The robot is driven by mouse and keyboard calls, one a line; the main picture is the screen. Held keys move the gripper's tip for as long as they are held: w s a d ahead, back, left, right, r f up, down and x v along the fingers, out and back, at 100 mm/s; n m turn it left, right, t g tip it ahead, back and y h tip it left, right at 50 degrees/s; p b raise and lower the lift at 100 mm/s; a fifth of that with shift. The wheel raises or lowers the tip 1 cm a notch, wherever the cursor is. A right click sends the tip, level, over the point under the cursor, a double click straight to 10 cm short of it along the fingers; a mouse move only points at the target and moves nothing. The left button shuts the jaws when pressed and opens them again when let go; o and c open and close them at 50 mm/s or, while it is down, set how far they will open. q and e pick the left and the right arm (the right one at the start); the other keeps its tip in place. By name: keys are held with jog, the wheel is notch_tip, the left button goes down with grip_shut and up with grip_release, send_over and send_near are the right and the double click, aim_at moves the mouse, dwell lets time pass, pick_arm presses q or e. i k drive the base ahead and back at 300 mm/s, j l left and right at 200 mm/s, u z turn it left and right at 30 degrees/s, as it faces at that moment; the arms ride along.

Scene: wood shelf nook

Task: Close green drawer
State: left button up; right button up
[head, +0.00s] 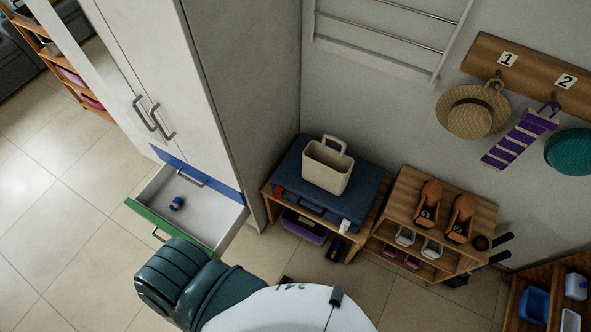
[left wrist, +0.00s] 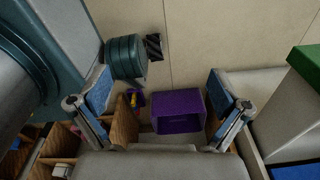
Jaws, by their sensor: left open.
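The green drawer (head: 168,228) sits low in the tall white cabinet and is pulled out, with its green front toward the lower left in the head view. A small blue object (head: 177,203) lies inside it. A green panel (left wrist: 306,62), apparently the drawer front, shows at the right edge of the left wrist view. My left gripper (left wrist: 160,106) is open, with its two fingers spread wide and nothing held. The green panel lies to the right of the right-hand finger, apart from it. The head view does not show the left fingertips. My right gripper is not in view.
A blue drawer front (head: 197,172) with a handle sits above the open drawer. A wooden bench with a blue case (head: 306,205) and beige basket (head: 328,165) stands right of the cabinet. A purple bin (left wrist: 178,112) lies beyond my fingers. Tiled floor is clear at left.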

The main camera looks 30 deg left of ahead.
aim_at(206, 217)
jog(key=u, duration=0.85)
